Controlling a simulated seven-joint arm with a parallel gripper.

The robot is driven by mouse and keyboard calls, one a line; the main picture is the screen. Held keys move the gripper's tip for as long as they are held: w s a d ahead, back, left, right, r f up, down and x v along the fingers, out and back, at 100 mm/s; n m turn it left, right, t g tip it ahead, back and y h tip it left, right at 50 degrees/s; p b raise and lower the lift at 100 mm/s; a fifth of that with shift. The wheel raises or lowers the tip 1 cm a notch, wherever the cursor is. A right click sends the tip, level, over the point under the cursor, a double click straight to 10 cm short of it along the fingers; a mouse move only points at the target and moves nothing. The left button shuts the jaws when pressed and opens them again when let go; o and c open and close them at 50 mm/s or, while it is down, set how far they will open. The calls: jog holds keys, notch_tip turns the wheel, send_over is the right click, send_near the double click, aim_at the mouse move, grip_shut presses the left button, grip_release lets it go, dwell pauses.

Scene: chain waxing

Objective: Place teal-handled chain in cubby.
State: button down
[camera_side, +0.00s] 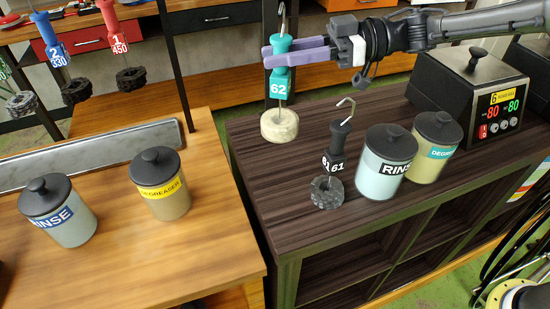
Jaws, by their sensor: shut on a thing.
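My gripper (297,50) comes in from the upper right with purple fingers, shut on the teal handle (281,64) marked 62. A hook rises above the handle. A pale, cream-coloured chain coil (280,125) hangs below it over the left back part of the dark wooden cabinet top; I cannot tell whether it touches the surface. The cabinet's front has open cubbies (341,267), dark inside, below the top. Their interiors are only partly visible from this angle.
A black-handled chain (335,155) marked 61 stands on the cabinet top, close to a RINSE jar (386,163) and a DEGREASER jar (434,147). A heater box (469,93) stands behind them. Two more jars stand on the left table; chains hang at upper left.

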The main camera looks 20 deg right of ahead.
jog(key=s+a+f+n+g, duration=0.1)
jog(key=f, duration=0.4)
jog(key=s+a+f+n+g, duration=0.1)
jog(key=s+f+g, duration=0.1)
jog(key=f, duration=0.3)
jog(key=shift+s+a+f, duration=0.15)
jog(key=shift+s+a, duration=0.1)
jog(key=shift+s, duration=0.05)
jog(key=shift+f, duration=0.2)
jog(key=c, duration=0.7)
grip_release()
jog(key=shift+o, duration=0.2)
jog(key=d+r, duration=0.2)
jog(key=d, duration=1)
jog(key=shift+s, duration=0.15)
